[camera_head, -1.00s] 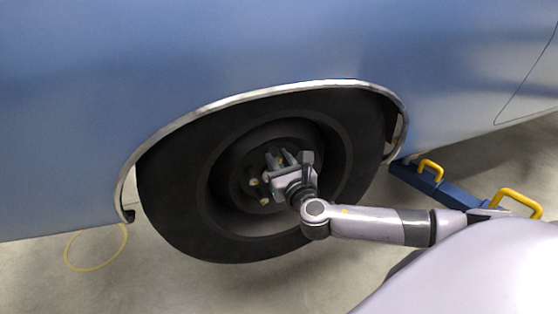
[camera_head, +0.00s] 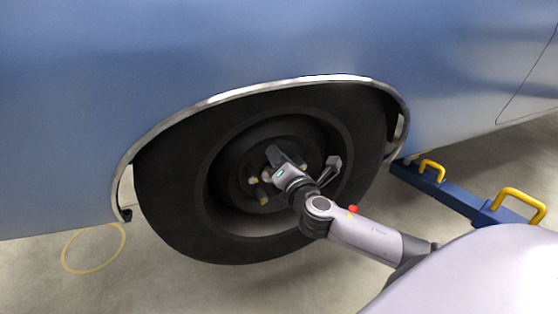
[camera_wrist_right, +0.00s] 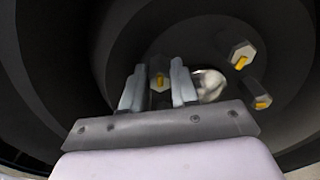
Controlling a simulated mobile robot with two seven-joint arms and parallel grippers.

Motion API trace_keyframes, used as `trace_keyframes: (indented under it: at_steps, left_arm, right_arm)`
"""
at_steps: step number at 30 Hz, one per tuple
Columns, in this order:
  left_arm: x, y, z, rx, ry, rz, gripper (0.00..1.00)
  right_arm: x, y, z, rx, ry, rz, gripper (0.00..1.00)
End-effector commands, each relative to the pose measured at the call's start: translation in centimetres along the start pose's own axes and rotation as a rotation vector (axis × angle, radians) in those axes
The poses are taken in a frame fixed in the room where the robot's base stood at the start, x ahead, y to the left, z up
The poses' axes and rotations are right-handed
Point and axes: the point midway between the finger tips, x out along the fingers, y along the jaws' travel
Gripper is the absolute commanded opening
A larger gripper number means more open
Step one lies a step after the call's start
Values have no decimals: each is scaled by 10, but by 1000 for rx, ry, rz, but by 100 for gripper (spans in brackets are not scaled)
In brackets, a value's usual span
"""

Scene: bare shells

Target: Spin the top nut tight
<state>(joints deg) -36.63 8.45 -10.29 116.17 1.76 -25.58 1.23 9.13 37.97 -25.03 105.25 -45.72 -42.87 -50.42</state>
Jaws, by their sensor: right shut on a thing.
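The black wheel (camera_head: 172,200) sits in the arch of a blue car body. My right gripper (camera_head: 276,160) is at the hub, its fingers pointing into the wheel. In the head view the gripper hides this nut. Other nuts show on the hub at the left (camera_head: 252,180) and lower down (camera_head: 264,200). In the wrist view, a nut (camera_wrist_right: 243,55) and another nut (camera_wrist_right: 260,101) sit to the right. My left gripper is not in view.
A shiny rounded hub centre (camera_wrist_right: 208,86) lies close beside the right finger. The dark wheel rim surrounds the gripper. A blue bar with yellow handles (camera_head: 440,190) lies on the floor at the right. A yellow ring (camera_head: 93,248) lies on the floor at the left.

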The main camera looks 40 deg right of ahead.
Motion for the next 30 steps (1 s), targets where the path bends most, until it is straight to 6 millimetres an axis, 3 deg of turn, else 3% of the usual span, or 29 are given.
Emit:
trace_keyframes:
  at_steps: [30]
  left_arm:
    - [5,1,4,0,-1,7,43]
  right_arm:
    - [0,-2,-1,970,-2,-3,0]
